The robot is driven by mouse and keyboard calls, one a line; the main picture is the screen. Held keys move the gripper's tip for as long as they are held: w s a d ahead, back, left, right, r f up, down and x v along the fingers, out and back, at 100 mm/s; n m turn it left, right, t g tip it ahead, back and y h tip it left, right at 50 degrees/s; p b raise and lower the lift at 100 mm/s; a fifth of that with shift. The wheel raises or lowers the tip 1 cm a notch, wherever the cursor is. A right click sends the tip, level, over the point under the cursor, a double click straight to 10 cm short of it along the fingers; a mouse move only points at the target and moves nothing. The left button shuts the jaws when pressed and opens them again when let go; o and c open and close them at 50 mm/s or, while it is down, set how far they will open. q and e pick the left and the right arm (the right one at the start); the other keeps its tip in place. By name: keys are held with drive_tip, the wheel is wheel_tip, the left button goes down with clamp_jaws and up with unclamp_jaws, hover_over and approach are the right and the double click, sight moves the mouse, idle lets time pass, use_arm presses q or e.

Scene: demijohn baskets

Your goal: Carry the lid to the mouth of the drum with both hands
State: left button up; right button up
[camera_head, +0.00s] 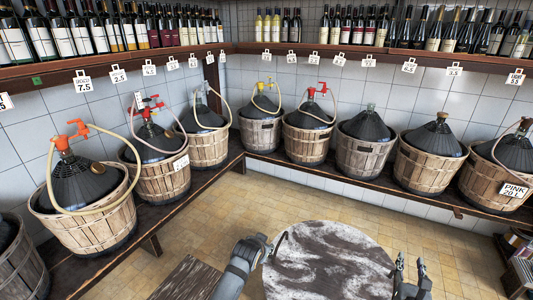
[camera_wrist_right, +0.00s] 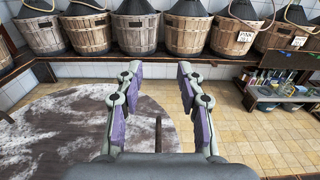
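A round disc with a brown-and-white marbled face, which I take to be the lid (camera_head: 325,262), fills the bottom centre of the head view. It also shows at lower left in the right wrist view (camera_wrist_right: 60,130). My left gripper (camera_head: 270,247) is at its left edge, beside a small dark curved piece; its finger gap is unclear. My right gripper (camera_head: 410,268) is at the right edge. In the right wrist view its fingers (camera_wrist_right: 158,85) stand apart, with a thin dark upright bar (camera_wrist_right: 158,134) between and beyond them. I cannot make out the drum or what supports the disc.
Demijohns in wooden baskets (camera_head: 360,157) line low benches along the left and back walls. Wine bottles (camera_head: 100,32) stand on shelves above. A dark wooden top (camera_head: 190,280) is left of the disc. A low shelf with small items (camera_wrist_right: 285,92) is at right. Tiled floor (camera_head: 330,195) is clear.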

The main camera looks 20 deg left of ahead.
drive_tip(key=shift+s+a, duration=0.1)
drive_tip(key=shift+s, duration=1.85)
drive_tip(key=shift+s+d, duration=0.8)
drive_tip(key=shift+d, duration=0.2)
drive_tip(key=shift+s+d, duration=0.8)
drive_tip(key=shift+d, duration=0.15)
